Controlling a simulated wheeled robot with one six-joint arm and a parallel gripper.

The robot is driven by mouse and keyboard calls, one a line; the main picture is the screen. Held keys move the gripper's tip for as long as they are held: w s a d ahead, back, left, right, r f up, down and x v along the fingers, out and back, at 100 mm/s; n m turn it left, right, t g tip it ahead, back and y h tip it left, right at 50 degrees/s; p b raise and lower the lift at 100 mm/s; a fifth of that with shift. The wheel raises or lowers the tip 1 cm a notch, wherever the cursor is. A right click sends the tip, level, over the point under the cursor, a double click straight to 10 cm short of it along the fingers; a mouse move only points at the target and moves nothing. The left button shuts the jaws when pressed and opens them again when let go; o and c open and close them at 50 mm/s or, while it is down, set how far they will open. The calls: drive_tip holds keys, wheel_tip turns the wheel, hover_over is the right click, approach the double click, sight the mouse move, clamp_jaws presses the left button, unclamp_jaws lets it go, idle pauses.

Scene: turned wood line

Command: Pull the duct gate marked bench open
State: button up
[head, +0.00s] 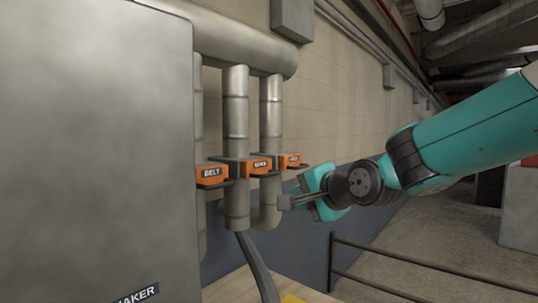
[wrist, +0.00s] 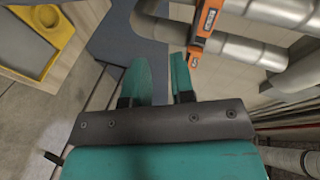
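The bench duct gate (head: 260,164) is the middle of three orange gate blocks on vertical grey ducts, with a dark handle at its front. The belt gate (head: 212,173) is to its left. Another gate (head: 293,160), its label too small to read surely, is to its right. My gripper (head: 304,192) is right of and below the bench gate, apart from it. In the wrist view its two teal fingers (wrist: 160,72) stand apart with nothing between them. Orange gates (wrist: 208,18) show beyond the fingers, up and right; I cannot tell which is bench there.
A large grey cabinet (head: 95,130) fills the left. A thick horizontal duct (head: 240,45) runs above the gates. A dark railing (head: 400,285) stands at the lower right. A wooden surface with a yellow tray (wrist: 62,50) shows in the wrist view.

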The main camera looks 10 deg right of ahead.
sight(272, 174)
drive_tip(key=w+d+r+m+t+p, duration=0.1)
drive_tip(key=w+d+r+m+t, duration=0.1)
drive_tip(key=w+r+m, duration=0.15)
drive_tip(key=shift+n+h, duration=0.4)
drive_tip(key=shift+n, duration=0.05)
drive_tip(key=p+x, duration=0.2)
drive_tip(key=x, duration=0.3)
drive_tip(key=p+x, duration=0.2)
drive_tip(key=x, duration=0.3)
drive_tip(key=p+x, duration=0.3)
drive_tip(key=x, duration=0.2)
drive_tip(key=shift+w+r, duration=0.2)
drive_tip(key=shift+w, duration=0.2)
drive_tip(key=shift+w+a+f, duration=0.1)
drive_tip(key=shift+w+f, duration=0.05)
drive_tip(key=shift+w, duration=0.25)
clamp_jaws()
